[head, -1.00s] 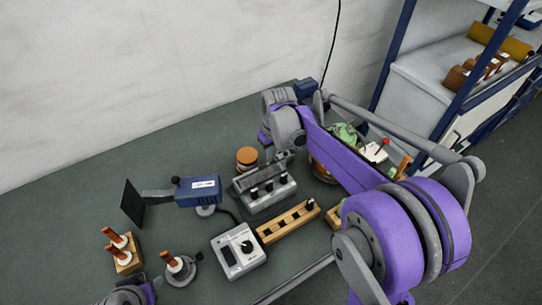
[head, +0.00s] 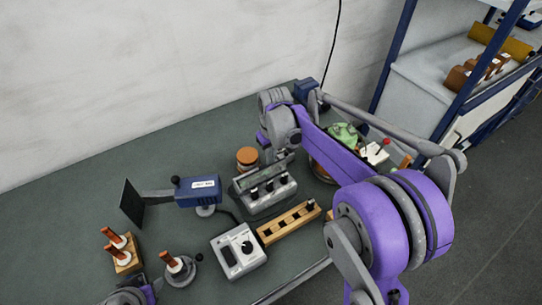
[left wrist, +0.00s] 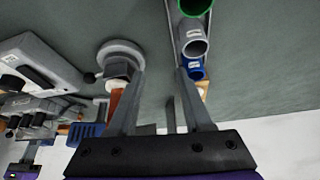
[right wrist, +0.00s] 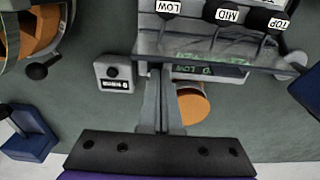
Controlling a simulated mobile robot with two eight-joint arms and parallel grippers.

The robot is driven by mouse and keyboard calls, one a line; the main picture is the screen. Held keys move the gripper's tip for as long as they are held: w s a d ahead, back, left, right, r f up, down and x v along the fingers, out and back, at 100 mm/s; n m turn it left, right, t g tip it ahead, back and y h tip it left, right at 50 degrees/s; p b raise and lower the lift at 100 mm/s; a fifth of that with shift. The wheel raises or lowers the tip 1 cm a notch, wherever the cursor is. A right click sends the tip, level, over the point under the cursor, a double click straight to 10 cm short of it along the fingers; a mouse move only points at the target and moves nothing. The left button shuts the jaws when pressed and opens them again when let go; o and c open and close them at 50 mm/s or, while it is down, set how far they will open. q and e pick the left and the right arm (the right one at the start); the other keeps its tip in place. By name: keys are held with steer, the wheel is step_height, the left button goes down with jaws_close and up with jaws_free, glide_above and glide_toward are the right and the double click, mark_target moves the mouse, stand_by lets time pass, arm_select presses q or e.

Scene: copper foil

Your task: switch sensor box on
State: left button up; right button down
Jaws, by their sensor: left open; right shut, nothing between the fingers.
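A grey box with a display and three dark knobs (head: 265,192) stands mid-table. In the right wrist view it (right wrist: 210,42) carries LOW, MID and TOP tags and a green-lettered display. I take it as the sensor box, though no name shows on it. A small grey box with a black button (right wrist: 117,75) sits beside it.
A pale box with a dial (head: 238,250) and a wooden block with holes (head: 290,222) stand in front. A blue labelled box (head: 198,192) with a black panel is left. Copper-coloured rods on stands (head: 180,268) are at front left. The table's back left is clear.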

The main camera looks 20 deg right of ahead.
steer(key=shift+s+d+r, duration=0.15)
steer(key=shift+s+r, duration=0.1)
steer(key=shift+s, duration=0.5)
arm_select(q)
steer(key=shift+r, duration=0.1)
arm_select(e)
steer(key=shift+r, duration=0.1)
steer(key=r, duration=0.1)
steer(key=r+p, duration=0.2)
steer(key=r, duration=0.1)
steer(key=shift+w, duration=0.35)
arm_select(q)
steer(key=r, duration=0.2)
steer(key=w+r, duration=0.1)
steer(key=shift+d+r, duration=0.1)
steer(key=shift+d, duration=0.15)
arm_select(e)
step_height(320, 180, up, 10)
steer(key=w, duration=0.1)
steer(key=shift+w+f, duration=0.15)
steer(key=shift+w, duration=0.05)
steer(key=shift+s, duration=0.1)
